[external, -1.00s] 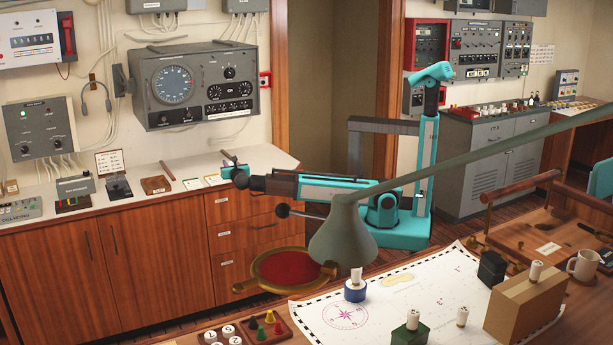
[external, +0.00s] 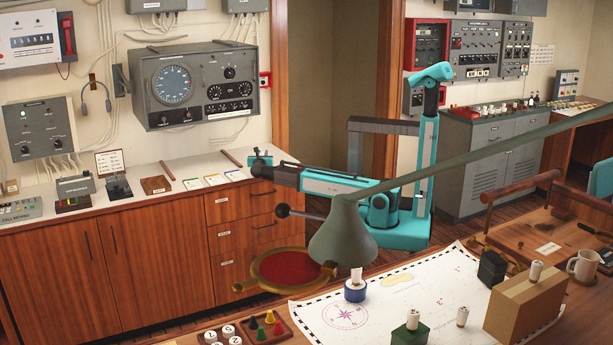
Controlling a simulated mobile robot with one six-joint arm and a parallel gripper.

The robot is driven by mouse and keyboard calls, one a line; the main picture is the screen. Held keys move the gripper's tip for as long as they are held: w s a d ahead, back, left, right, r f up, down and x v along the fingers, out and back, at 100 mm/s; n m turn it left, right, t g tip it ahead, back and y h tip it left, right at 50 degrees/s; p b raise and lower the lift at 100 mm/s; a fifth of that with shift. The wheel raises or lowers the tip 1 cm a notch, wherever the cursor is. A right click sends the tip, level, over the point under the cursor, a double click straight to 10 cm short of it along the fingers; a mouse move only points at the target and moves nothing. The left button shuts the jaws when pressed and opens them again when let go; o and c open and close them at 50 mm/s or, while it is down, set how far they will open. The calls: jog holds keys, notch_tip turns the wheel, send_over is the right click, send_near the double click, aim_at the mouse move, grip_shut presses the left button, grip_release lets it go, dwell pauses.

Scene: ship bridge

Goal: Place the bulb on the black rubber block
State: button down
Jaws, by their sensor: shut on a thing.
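My gripper (external: 259,157) is small and far off, over the right end of the long counter by the wall. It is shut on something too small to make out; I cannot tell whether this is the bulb. A black block (external: 492,268) stands on the chart table at the right, beside a cardboard box; I cannot confirm that it is rubber. Small white bulb-like pieces stand on a blue ring base (external: 355,292), on a green block (external: 409,337), on the box and on the chart (external: 462,317). My gripper is well away from all these.
The wooden counter (external: 130,192) carries cards, a dark stick (external: 230,158) and small devices. A lamp shade (external: 342,238) hangs between my arm and the chart table.

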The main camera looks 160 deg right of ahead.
jog(key=s+a+m+y, duration=0.1)
jog(key=s+a, duration=0.3)
jog(key=s, duration=0.2)
jog(key=s+a+f+m+y, duration=0.1)
jog(key=s+a+y, duration=0.1)
jog(key=s, duration=0.5)
jog(key=shift+s+a+g+y, duration=0.25)
jog(key=shift+a+g+y, duration=0.05)
jog(key=shift+a, duration=0.6)
jog(key=shift+d, duration=0.1)
jog(key=shift+s+d+f+p, duration=0.25)
jog(key=shift+s+d, duration=1.1)
jog(key=shift+d, duration=0.75)
jog(key=shift+s+d+f+p, duration=0.1)
jog(key=shift+s+d+f, duration=0.2)
jog(key=shift+s+d, duration=1.45)
jog(key=shift+s+d+f+p, duration=0.25)
jog(key=shift+s+d, duration=0.7)
jog(key=shift+d, duration=1.55)
jog(key=shift+s+d, duration=0.25)
jog(key=shift+d, duration=0.15)
jog(key=shift+f, duration=1.75)
jog(key=shift+f, duration=0.1)
jog(key=c, duration=1.5)
grip_release()
jog(key=shift+c, duration=0.2)
